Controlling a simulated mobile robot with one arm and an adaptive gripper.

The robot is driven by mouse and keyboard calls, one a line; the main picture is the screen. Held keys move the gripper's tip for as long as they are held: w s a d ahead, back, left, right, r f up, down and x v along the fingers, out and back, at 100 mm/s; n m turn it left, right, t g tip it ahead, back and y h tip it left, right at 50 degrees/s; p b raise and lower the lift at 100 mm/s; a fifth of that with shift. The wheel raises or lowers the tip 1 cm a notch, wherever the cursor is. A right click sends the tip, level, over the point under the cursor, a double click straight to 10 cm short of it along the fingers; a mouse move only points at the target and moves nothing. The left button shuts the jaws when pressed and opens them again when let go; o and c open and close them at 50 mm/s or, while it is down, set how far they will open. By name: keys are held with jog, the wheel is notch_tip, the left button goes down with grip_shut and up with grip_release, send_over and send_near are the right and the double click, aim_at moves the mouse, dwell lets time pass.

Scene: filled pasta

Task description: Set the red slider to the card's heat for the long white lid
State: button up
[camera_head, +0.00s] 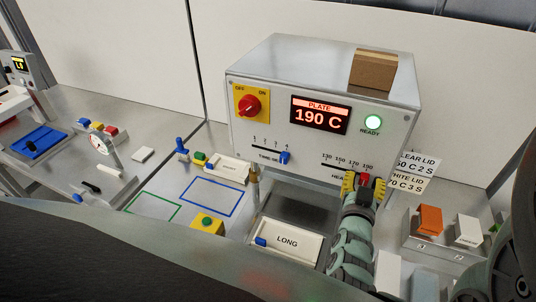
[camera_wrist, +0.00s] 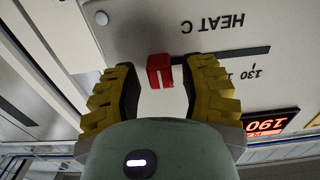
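The red slider (camera_head: 364,180) sits at the right end of the heat slot, by the 190 mark, on the front of the white machine (camera_head: 250,130). It also shows in the wrist view (camera_wrist: 160,71). My gripper (camera_head: 363,184) is at the slider with its yellow fingers open on either side. The wrist view shows gaps between the slider and both fingers. The display (camera_head: 319,115) reads PLATE 190 C. The card (camera_head: 408,181) at the right has a clear-lid line ending "50 C 2 S" and a white-lid line ending "70 C 3 S"; their left ends are hidden.
A red knob (camera_head: 249,106) and a blue time slider (camera_head: 285,157) are left of my gripper. A white piece marked LONG (camera_head: 288,240) lies below the machine. Orange (camera_head: 430,219) and white blocks (camera_head: 467,231) stand right.

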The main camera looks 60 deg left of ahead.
grip_shut()
jog(key=shift+s+f, duration=0.1)
jog(key=s+a, duration=0.1)
jog(key=a+b, duration=0.1)
jog(key=shift+s+a, duration=0.4)
jog(key=shift+o, duration=1.2)
grip_release()
